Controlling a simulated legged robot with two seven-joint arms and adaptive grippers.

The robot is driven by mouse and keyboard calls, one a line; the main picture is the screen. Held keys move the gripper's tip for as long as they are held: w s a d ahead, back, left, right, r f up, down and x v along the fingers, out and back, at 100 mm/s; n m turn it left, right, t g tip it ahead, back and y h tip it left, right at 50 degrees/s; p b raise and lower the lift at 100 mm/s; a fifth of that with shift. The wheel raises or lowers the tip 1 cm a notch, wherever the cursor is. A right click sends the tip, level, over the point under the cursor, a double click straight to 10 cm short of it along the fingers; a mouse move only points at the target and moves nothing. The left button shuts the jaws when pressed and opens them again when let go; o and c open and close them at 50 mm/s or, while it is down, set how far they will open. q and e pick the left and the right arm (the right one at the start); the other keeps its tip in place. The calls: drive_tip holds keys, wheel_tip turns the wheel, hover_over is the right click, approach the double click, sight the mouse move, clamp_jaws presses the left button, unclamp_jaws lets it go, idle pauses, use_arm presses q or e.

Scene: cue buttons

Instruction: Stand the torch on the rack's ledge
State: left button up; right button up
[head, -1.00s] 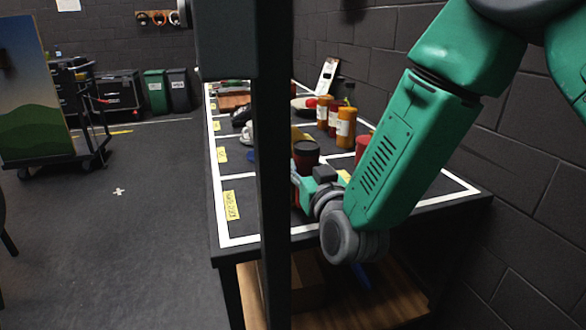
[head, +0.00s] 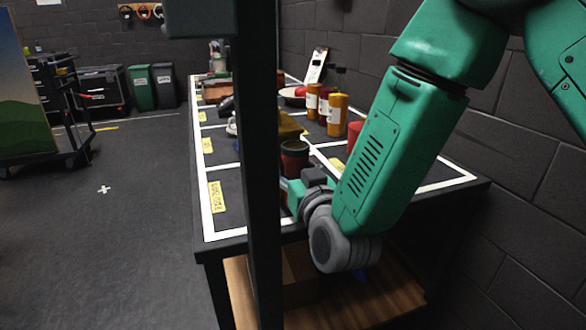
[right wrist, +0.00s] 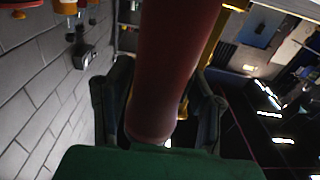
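A dark red cylinder with a black top, which I take to be the torch (head: 294,158), is at the end of my right arm in the head view. In the right wrist view the torch (right wrist: 170,60) runs up between the two dark fingers of my right gripper (right wrist: 158,105). The fingers are closed in on both its sides. My left gripper is not in view. I cannot make out the rack or its ledge for certain.
The black table (head: 228,233) has white border lines and yellow labels (head: 217,197). Orange jars (head: 337,115), a red can (head: 354,137) and a yellow item (head: 288,126) stand beyond the torch. A white board (head: 315,65) leans on the wall.

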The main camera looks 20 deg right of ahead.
drive_tip(key=shift+a+r, duration=0.2)
drive_tip(key=shift+a, duration=0.05)
